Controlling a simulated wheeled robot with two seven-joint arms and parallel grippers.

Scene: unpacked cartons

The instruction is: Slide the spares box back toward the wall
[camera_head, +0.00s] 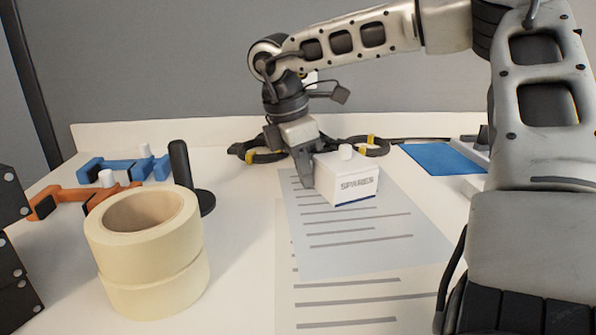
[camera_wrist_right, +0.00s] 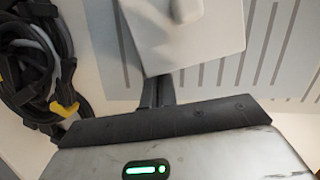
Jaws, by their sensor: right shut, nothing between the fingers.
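The spares box (camera_head: 346,180) is a small white carton with a round white knob on top and "SPARES" on its front. It sits upright on printed sheets on the table; it also shows in the wrist view (camera_wrist_right: 190,40). My right gripper (camera_head: 306,178) is shut and empty, pointing down at the box's left side. In the wrist view its dark fingers (camera_wrist_right: 158,90) are right at the box's edge; I cannot tell whether they touch. The grey wall (camera_head: 190,65) stands behind the table. My left gripper is not in view.
A black cable coil with yellow ties (camera_head: 258,152) lies behind the box. Cream tape rolls (camera_head: 150,270) are stacked front left, near a black post (camera_head: 180,165) and orange and blue clamps (camera_head: 122,167). A blue sheet (camera_head: 440,158) lies at right.

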